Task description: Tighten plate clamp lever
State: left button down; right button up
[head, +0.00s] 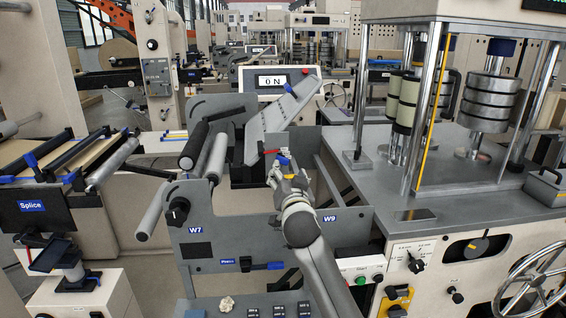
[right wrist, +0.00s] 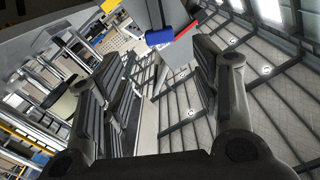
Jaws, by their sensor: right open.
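A small lever with a blue handle (head: 283,159) and a red part (head: 270,152) sits at the lower end of the slanted grey plate (head: 284,108), in the middle of the head view. I take it for the plate clamp lever. My right gripper (head: 282,170) is just below it, reaching up from the front. In the right wrist view the fingers (right wrist: 152,68) are spread apart with nothing between them. The blue handle (right wrist: 158,37) and red part (right wrist: 184,32) show beyond the fingertips, near the top. Contact is not visible. My left gripper is not in view.
A grey side panel marked W7 and W9 (head: 227,222) stands below the lever. Dark and light rollers (head: 195,145) lie left of the plate. A press with shiny posts (head: 433,100) stands close on the right. A screen (head: 273,80) is behind.

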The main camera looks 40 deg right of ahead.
aim_at(283, 160)
jog(key=shift+p+x, duration=1)
jog(key=shift+x, duration=4.35)
jog(key=shift+c, duration=0.2)
grip_shut()
